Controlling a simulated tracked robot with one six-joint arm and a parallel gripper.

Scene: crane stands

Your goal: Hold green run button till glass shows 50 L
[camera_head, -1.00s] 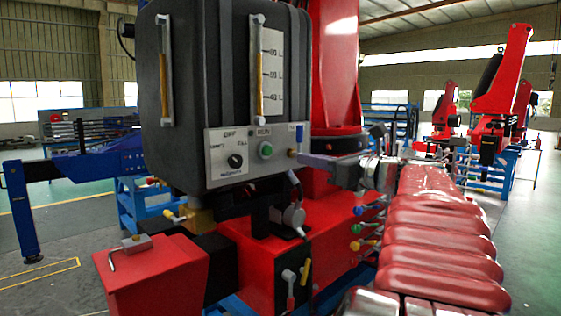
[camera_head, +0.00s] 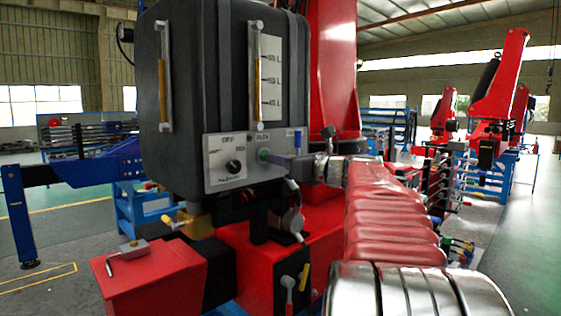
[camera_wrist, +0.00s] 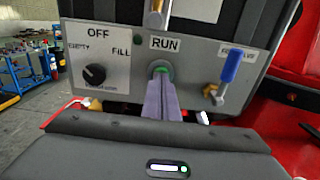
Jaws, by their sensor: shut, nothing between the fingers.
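The green RUN button (camera_wrist: 161,70) is on the grey control panel (camera_head: 226,188). My gripper (camera_wrist: 161,84) is shut and empty, its fingertips over the button's face; a green rim shows above them. They look in contact, but how far the button is pressed is hidden. In the head view, my gripper (camera_head: 271,157) reaches the panel from the right and partly covers the button (camera_head: 262,153). The sight glass (camera_head: 257,76) stands above the button, beside a white scale (camera_head: 271,77) with three litre marks. Amber shows in the glass; its exact level is too small to read.
A black selector knob (camera_wrist: 95,74) marked OFF, EMPTY and FILL is left of the button. A blue-handled valve (camera_wrist: 230,67) is close on its right. A second glass (camera_head: 163,80) is on the black tank's left. Red machinery stands below.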

